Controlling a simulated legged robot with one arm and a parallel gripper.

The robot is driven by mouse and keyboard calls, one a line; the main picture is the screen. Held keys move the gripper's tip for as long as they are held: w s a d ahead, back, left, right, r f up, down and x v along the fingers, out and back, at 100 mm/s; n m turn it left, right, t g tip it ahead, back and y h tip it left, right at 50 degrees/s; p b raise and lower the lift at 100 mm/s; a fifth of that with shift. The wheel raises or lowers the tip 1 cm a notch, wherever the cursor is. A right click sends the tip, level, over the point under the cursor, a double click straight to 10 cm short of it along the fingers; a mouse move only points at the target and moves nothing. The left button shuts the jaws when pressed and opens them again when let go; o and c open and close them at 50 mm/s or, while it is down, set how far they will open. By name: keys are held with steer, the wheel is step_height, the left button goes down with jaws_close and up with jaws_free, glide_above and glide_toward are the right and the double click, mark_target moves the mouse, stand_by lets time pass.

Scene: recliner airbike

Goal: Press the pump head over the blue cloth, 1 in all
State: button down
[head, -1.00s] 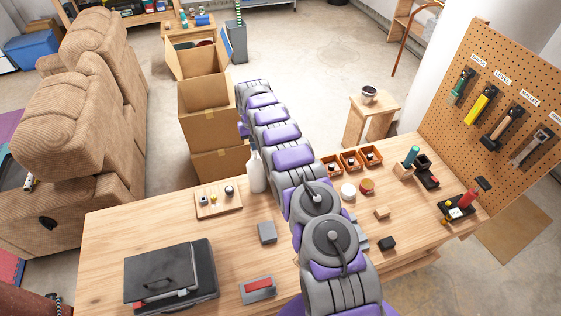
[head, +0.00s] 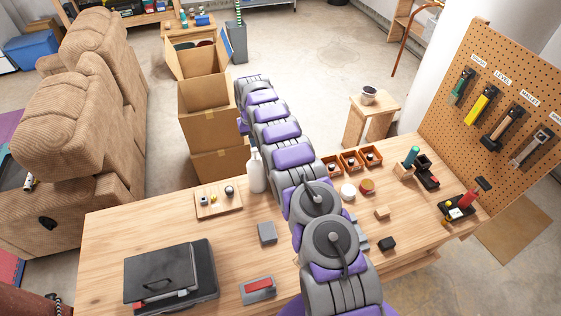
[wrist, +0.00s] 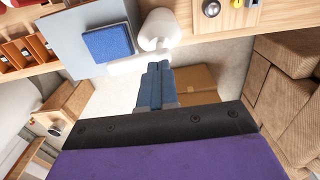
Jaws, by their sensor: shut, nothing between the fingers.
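The white pump bottle (head: 257,172) stands upright on the workbench, just left of my arm in the head view. In the wrist view the white bottle (wrist: 158,30) is at top centre, just beyond my fingertips. The blue cloth (wrist: 107,42) is a folded square on a pale grey-blue board (wrist: 72,35), left of the bottle in the wrist view. My arm hides the cloth in the head view. My gripper (wrist: 155,66) is shut and empty, its tips close to the bottle's lower edge in that picture. I cannot tell whether they touch it.
The workbench (head: 110,235) also holds a small wooden tray (head: 220,210), orange bins (head: 350,160) and a black case (head: 165,280). Cardboard boxes (head: 207,127) stand beyond its far edge. The pegboard (head: 520,90) rises at right.

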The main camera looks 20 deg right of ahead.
steer(key=shift+r+p, duration=0.35)
steer(key=shift+r, duration=2.4)
steer(key=s+d+r+g+b, duration=0.1)
steer(key=s+r+b, duration=0.45)
steer(key=s, duration=0.65)
steer(key=s+r+b, duration=0.4)
steer(key=s+r, duration=0.2)
steer(key=s, duration=0.6)
steer(key=s+f+b, duration=0.3)
steer(key=s, duration=0.8)
steer(key=s+f+b, duration=0.2)
steer(key=s+f, duration=0.1)
steer(key=s, duration=0.8)
steer(key=s+a+f+b, duration=0.1)
steer(key=s+f+b, duration=0.2)
steer(key=s, duration=0.9)
steer(key=shift+g+b, duration=0.35)
steer(key=shift+g, duration=0.05)
